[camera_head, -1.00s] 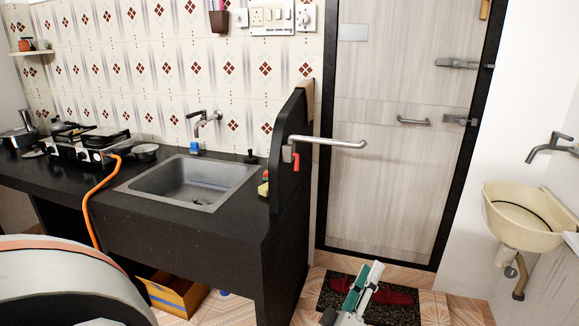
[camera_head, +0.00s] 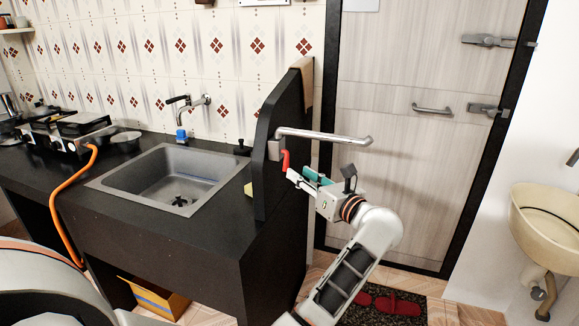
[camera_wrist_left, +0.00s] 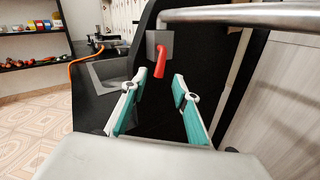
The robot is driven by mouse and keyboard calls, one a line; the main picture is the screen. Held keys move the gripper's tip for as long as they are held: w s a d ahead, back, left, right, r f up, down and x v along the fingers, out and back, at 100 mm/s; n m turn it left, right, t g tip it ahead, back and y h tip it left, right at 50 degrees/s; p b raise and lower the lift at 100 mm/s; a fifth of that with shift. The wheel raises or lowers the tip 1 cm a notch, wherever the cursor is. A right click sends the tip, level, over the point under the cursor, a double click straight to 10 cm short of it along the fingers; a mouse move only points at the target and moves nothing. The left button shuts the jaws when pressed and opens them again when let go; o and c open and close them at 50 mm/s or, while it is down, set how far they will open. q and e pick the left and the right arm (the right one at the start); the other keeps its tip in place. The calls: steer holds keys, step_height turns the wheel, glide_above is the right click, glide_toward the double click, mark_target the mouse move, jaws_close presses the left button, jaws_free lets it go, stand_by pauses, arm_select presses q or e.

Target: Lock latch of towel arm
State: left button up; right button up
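The towel arm (camera_head: 325,136) is a silver bar sticking out to the right from the black partition at the counter's end. It also shows across the top of the left wrist view (camera_wrist_left: 240,15). Its red latch (camera_head: 286,160) hangs down from the grey mounting bracket (camera_head: 274,150). In the left wrist view the latch (camera_wrist_left: 160,62) is just beyond the fingertips, roughly centred between them. My left gripper (camera_head: 303,178) is below the bar, close to the latch, with green and silver fingers. In the wrist view it (camera_wrist_left: 157,85) is open and empty. My right gripper is out of view.
The black partition (camera_head: 283,130) stands close to the fingers. The sink (camera_head: 165,180) and the stove (camera_head: 65,135) are to the left. A door (camera_head: 400,150) is behind the arm, and a cream washbasin (camera_head: 545,220) is at the right.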

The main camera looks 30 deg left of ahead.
mark_target(288, 165)
arm_select(q)
steer(key=shift+x, duration=2.75)
jaws_close()
